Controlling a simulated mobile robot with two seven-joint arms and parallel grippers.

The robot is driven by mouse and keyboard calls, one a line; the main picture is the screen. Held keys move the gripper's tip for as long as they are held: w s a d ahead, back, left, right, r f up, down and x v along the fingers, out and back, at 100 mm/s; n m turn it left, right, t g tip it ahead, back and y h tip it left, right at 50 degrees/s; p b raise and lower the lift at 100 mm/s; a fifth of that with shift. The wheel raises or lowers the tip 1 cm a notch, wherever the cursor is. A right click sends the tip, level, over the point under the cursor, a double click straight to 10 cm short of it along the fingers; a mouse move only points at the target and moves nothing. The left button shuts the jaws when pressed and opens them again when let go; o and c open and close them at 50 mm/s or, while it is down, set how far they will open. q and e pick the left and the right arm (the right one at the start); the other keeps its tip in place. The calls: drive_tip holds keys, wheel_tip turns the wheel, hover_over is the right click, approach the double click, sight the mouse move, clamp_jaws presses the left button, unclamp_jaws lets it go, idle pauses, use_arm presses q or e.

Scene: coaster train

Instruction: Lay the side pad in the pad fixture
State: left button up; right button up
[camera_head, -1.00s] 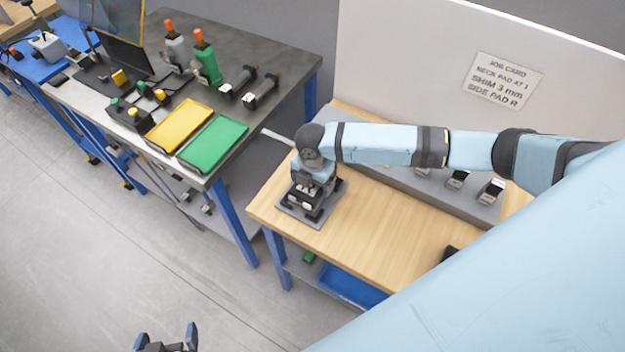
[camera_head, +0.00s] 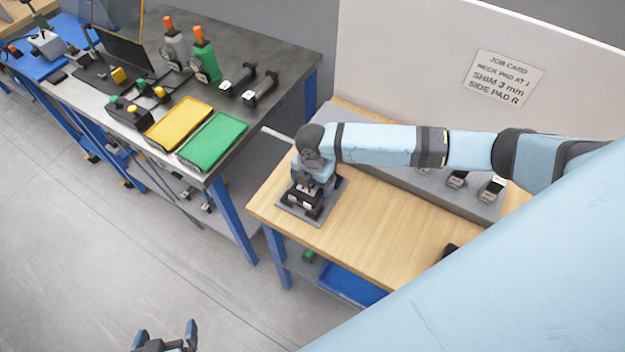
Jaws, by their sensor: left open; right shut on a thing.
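My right gripper (camera_head: 303,201) points down over the pad fixture (camera_head: 325,212), a flat grey plate at the left front of the wooden table. It is shut on a small dark thing with a pale part, which I take for the side pad (camera_head: 299,207). The pad is low at the plate; whether it touches the fixture I cannot tell. The gripper and wrist hide much of the fixture. My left gripper (camera_head: 168,332) is open and empty at the bottom edge, over the floor.
A grey rack (camera_head: 432,182) with several dark blocks stands at the back of the wooden table (camera_head: 380,243). A job card (camera_head: 504,78) reads "SIDE PAD R". The dark bench (camera_head: 270,62) at left carries a yellow tray (camera_head: 179,122) and a green tray (camera_head: 212,141).

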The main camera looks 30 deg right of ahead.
drive_tip(key=shift+f, duration=0.3)
drive_tip(key=o, duration=0.9)
drive_tip(key=shift+o, duration=0.2)
drive_tip(key=shift+r+p, duration=1.05)
drive_tip(key=shift+r, duration=2.95)
